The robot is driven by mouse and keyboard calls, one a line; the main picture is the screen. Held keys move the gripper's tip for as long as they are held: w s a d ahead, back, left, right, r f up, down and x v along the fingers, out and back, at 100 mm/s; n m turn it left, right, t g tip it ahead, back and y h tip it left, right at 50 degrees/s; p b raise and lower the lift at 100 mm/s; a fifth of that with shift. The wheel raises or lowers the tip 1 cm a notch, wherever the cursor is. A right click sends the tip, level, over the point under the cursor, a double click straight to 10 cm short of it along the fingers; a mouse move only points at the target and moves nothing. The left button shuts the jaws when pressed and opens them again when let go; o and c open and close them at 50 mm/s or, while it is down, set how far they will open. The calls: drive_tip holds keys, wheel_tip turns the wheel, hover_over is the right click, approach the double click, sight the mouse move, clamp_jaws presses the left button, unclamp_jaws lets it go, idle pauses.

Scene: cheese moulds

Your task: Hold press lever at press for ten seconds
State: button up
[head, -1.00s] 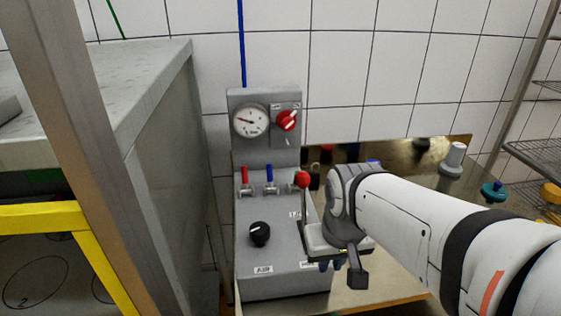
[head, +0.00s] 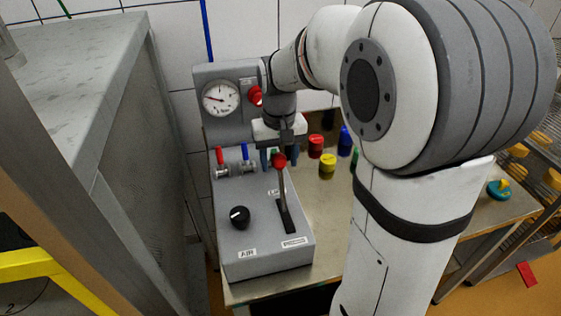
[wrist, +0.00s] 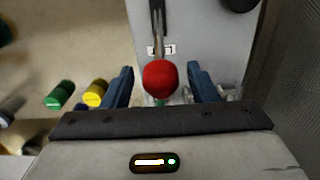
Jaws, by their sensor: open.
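The press lever (head: 282,185) stands up from a dark slot in the top of the grey press console (head: 262,258), with a red ball knob (head: 279,160) at its tip. In the wrist view the red knob (wrist: 160,79) sits between the two blue fingers of my gripper (wrist: 161,88), with space on both sides. The fingers are open and do not appear to touch it. In the head view my gripper (head: 281,156) is at the lever's top, partly hidden by the knob. The dial gauge (head: 221,98) is on the console's back panel.
Red (head: 222,162) and blue (head: 246,159) valve handles stand left of the lever, and a black knob (head: 239,217) is on the console. Coloured pieces, including a yellow one (head: 327,166), stand on the table to the right. A grey cabinet (head: 88,70) stands close at left.

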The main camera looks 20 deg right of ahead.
drive_tip(key=shift+f, duration=1.2)
clamp_jaws()
